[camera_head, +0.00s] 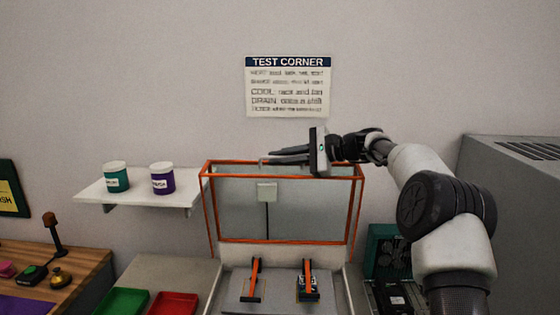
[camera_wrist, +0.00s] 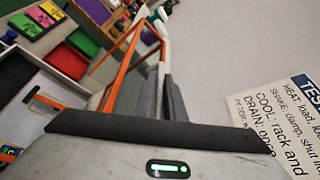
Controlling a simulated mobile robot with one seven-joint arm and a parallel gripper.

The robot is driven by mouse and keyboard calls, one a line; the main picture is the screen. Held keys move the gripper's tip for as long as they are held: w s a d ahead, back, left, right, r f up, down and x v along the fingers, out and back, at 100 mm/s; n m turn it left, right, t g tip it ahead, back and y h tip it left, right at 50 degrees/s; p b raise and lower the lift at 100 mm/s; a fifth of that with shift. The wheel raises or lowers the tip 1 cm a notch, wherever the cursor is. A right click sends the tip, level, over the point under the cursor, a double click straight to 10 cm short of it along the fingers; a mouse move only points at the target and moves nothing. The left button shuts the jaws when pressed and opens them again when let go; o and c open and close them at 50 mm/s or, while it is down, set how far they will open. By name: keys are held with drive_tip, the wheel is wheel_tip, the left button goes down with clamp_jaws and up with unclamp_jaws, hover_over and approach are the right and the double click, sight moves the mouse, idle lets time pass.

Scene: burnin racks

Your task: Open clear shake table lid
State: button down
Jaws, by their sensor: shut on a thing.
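The clear lid with an orange frame (camera_head: 280,241) stands raised, close to upright, at the back of the shake table (camera_head: 280,292). Its orange edge also shows in the wrist view (camera_wrist: 124,68). My gripper (camera_head: 278,156) is at the lid's top edge, reaching in from the right. In the wrist view its dark fingers (camera_wrist: 168,100) are close together around a pale handle bar (camera_wrist: 163,42) on the lid. The exact contact is partly hidden by the fingers. Two orange-handled clamps (camera_head: 254,280) (camera_head: 309,279) stand on the table below.
A wall shelf (camera_head: 130,192) with a green-and-white and a purple-and-white jar is at left. Green (camera_head: 122,301) and red (camera_head: 173,303) trays lie lower left. A large grey cabinet (camera_head: 510,200) stands at right. The wall with the TEST CORNER sign (camera_head: 287,85) is close behind the lid.

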drive_tip(key=shift+f, duration=0.1)
drive_tip(key=c, duration=1.8)
unclamp_jaws()
drive_tip(key=shift+c, duration=0.2)
drive_tip(key=shift+d, duration=0.1)
drive_tip(key=b+v, duration=0.1)
drive_tip(key=v, duration=1.6)
drive_tip(key=shift+r, duration=0.3)
drive_tip(key=shift+s+d, duration=0.1)
drive_tip(key=shift+s, duration=0.05)
